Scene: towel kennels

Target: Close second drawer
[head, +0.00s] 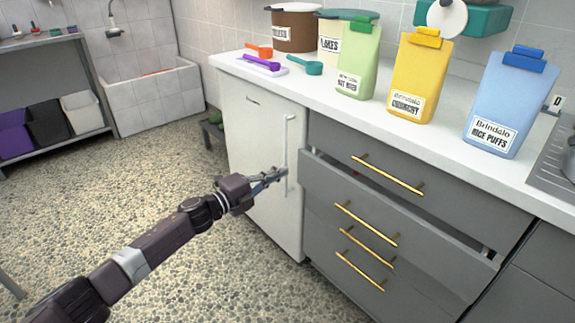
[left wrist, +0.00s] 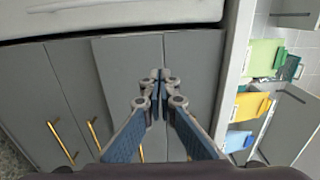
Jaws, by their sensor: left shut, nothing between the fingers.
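The grey drawer cabinet has gold bar handles. Its second drawer (head: 440,254) stands partly pulled out, with a dark gap above its front and its side edge showing at the right. Its gold handle (head: 366,223) is on the front. The top drawer (head: 440,189) and the lower drawers look flush. My left gripper (head: 279,174) is in front of the white door, left of the drawer fronts, apart from the second drawer's handle. It is shut and empty; its fingertips meet in the left wrist view (left wrist: 159,80), with grey drawer fronts behind. My right gripper is not in view.
A white door (head: 262,150) with a long upright handle adjoins the drawers. The countertop (head: 420,135) above holds green, yellow and blue packages, canisters and scoops. A sink edge is at far right. The pebbled floor (head: 160,175) at left is open.

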